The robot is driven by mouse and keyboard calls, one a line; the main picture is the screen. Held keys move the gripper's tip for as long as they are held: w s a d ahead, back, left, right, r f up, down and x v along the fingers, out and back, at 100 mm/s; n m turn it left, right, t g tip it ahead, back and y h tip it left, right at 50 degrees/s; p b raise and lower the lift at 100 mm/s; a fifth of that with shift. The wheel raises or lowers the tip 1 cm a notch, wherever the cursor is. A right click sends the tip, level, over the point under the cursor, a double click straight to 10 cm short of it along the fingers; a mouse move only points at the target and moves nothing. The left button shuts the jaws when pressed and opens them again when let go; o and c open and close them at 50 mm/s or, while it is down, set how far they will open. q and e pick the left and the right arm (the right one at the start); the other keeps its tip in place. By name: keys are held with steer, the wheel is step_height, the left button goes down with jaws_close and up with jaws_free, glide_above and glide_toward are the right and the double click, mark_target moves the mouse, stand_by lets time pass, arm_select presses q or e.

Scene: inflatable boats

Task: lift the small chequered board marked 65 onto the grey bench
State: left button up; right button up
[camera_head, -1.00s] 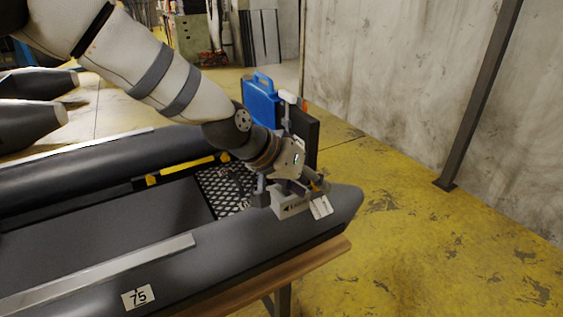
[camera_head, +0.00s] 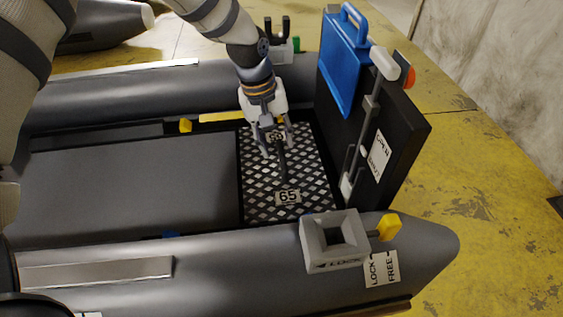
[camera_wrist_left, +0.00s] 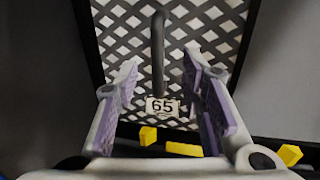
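The small chequered board (camera_head: 262,205) marked 65 lies flat inside the dark inflatable boat, at the stern end. It has 65 labels and a dark upright handle (camera_head: 282,167) near its middle. My left gripper (camera_head: 275,146) is over the board, pointing down. In the left wrist view its fingers (camera_wrist_left: 160,75) are apart on either side of the handle (camera_wrist_left: 157,50), with the 65 label (camera_wrist_left: 162,106) between them; I cannot tell whether they touch the handle. A flat grey surface (camera_head: 130,185), possibly the grey bench, lies left of the board. My right gripper is not in view.
A dark transom (camera_head: 405,140) with a blue case (camera_head: 345,60) stands right of the board. Yellow floor (camera_head: 500,200) lies open at right.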

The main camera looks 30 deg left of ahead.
mark_target(281, 152)
arm_select(q)
steer(key=f, duration=0.2)
steer(key=w+f, duration=0.1)
steer(key=f, duration=0.3)
steer(key=shift+w+d+b, duration=0.25)
steer(key=shift+d+b, duration=0.05)
steer(key=shift+b, duration=0.1)
steer(key=shift+r, duration=0.1)
jaws_close()
